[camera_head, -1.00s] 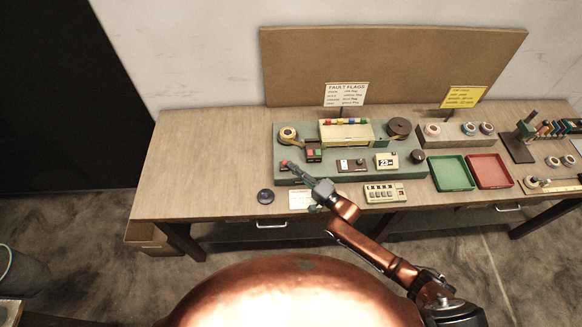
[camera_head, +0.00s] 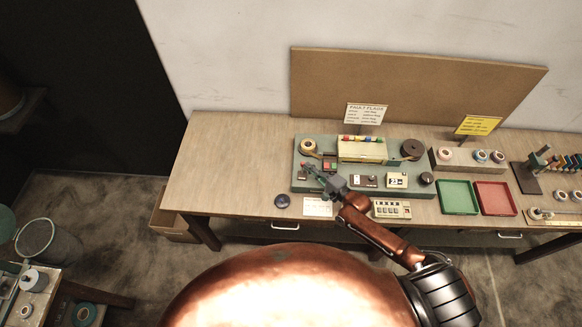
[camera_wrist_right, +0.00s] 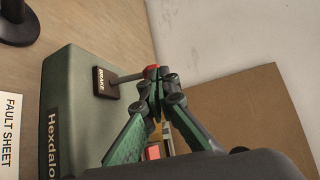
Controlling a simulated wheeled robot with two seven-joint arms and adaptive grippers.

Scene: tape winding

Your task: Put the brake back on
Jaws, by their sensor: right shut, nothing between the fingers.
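The brake (camera_wrist_right: 117,86) is a lever on a dark plate labelled BRAKE at the left front of the grey-green machine (camera_wrist_right: 77,105). Its grey rod rises to a red knob, at the fingertips in the right wrist view. In the head view the brake (camera_head: 303,166) is small, at the machine's left end. My right gripper (camera_head: 313,171) is shut and empty, reaching over the machine's front left. In the wrist view its fingertips (camera_wrist_right: 156,82) overlap the knob; I cannot tell whether they touch it. My left gripper is not in view.
Red and green buttons (camera_head: 330,164) sit just right of the brake, below a tape roll (camera_head: 308,146). A dark round puck (camera_head: 282,201) and a white sheet (camera_head: 318,207) lie in front. Green (camera_head: 459,198) and red (camera_head: 495,198) trays stand right. The table's left end is clear.

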